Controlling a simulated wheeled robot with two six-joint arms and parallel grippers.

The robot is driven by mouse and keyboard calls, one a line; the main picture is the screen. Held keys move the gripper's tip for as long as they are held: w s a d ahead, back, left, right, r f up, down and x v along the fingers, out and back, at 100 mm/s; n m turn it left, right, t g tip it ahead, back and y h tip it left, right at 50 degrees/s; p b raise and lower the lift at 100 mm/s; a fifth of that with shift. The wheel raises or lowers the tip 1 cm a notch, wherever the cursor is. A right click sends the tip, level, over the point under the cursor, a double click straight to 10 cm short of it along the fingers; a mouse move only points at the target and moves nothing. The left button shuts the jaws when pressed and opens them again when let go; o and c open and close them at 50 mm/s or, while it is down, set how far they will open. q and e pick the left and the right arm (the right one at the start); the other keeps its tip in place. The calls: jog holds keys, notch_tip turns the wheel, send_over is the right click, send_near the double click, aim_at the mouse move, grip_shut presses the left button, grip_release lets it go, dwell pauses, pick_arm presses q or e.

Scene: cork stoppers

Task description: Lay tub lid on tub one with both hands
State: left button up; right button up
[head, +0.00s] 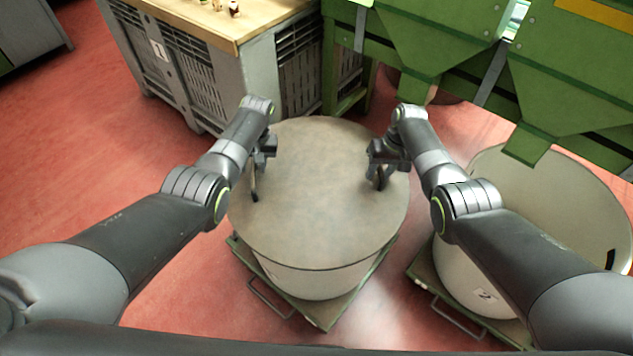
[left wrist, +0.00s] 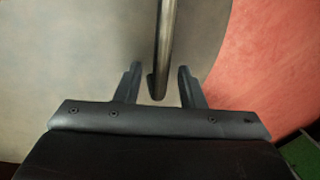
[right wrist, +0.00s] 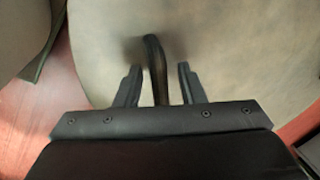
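The round grey-brown tub lid (head: 318,190) covers the mouth of the pale tub (head: 325,282) in the middle of the head view. The lid looks level, and its front edge lines up with the tub's rim. My left gripper (head: 260,165) is at the lid's left handle (head: 254,188); in the left wrist view this handle (left wrist: 166,45) lies between the spread fingers. My right gripper (head: 379,168) is at the right handle; in the right wrist view that dark handle (right wrist: 155,65) stands between spread fingers, with gaps on both sides.
The tub stands on a green wheeled dolly (head: 330,318). An open, empty-looking tub marked 2 (head: 465,270) stands close on the right. A grey crate marked 1 (head: 175,75) with a wooden top is behind left. Green hoppers (head: 430,45) overhang at the back right.

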pick_arm(q)
notch_tip(320, 180, up, 11)
jog(key=d, duration=0.2)
jog(key=shift+w+r, duration=0.15)
pick_arm(e)
notch_tip(320, 180, up, 12)
jog(key=d, duration=0.2)
jog(key=shift+w+d, duration=0.15)
jog(key=shift+w, duration=0.05)
pick_arm(q)
jog(key=shift+d, duration=0.1)
pick_arm(e)
jog(key=shift+f, duration=0.15)
dwell(0.4)
